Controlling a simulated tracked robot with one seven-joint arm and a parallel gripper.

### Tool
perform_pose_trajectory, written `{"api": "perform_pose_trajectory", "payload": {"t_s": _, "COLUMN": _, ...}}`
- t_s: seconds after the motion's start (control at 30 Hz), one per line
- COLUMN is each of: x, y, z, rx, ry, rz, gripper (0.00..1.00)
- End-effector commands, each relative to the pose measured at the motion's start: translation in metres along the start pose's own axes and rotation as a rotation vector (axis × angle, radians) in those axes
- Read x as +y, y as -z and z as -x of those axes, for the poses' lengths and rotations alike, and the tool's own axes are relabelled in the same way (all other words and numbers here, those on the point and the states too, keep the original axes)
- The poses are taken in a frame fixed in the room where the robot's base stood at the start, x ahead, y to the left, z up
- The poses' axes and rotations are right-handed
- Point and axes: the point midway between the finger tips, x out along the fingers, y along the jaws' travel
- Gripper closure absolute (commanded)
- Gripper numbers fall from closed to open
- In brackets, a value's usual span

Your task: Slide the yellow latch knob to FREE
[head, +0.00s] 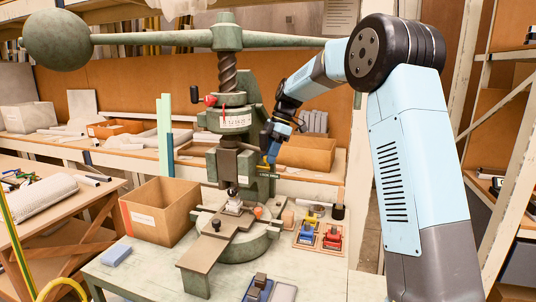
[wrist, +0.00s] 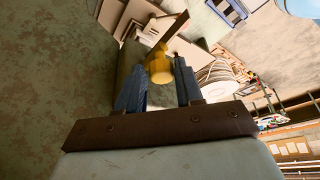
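The green fly press (head: 229,110) stands on the bench in the head view. Its latch plate (head: 266,171), dark with yellow lettering, is low on the right of the press frame. The yellow latch knob (wrist: 158,69) shows clearly in the wrist view, between the fingertips and a little blurred. My gripper (head: 272,147) is at the press's right side, just above the plate. In the wrist view its two blue fingers (wrist: 159,72) are apart, one on each side of the knob, with narrow gaps visible. The knob is mostly hidden by my gripper in the head view.
An open cardboard box (head: 160,211) stands left of the press. A tray (head: 304,245) with red, blue and yellow parts lies to its right. The long arm with a ball weight (head: 57,40) spans above.

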Motion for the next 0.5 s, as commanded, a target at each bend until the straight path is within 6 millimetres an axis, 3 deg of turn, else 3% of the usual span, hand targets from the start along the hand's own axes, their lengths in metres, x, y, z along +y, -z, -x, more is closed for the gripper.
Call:
{"api": "perform_pose_trajectory", "payload": {"t_s": 0.33, "x": 0.0006, "y": 0.0007, "z": 0.0004, "rx": 0.000, "ry": -0.002, "rz": 0.001, "gripper": 0.98}}
{"api": "perform_pose_trajectory", "payload": {"t_s": 0.5, "x": 0.0009, "y": 0.0009, "z": 0.0007, "rx": 0.000, "ry": -0.003, "rz": 0.001, "gripper": 1.00}}
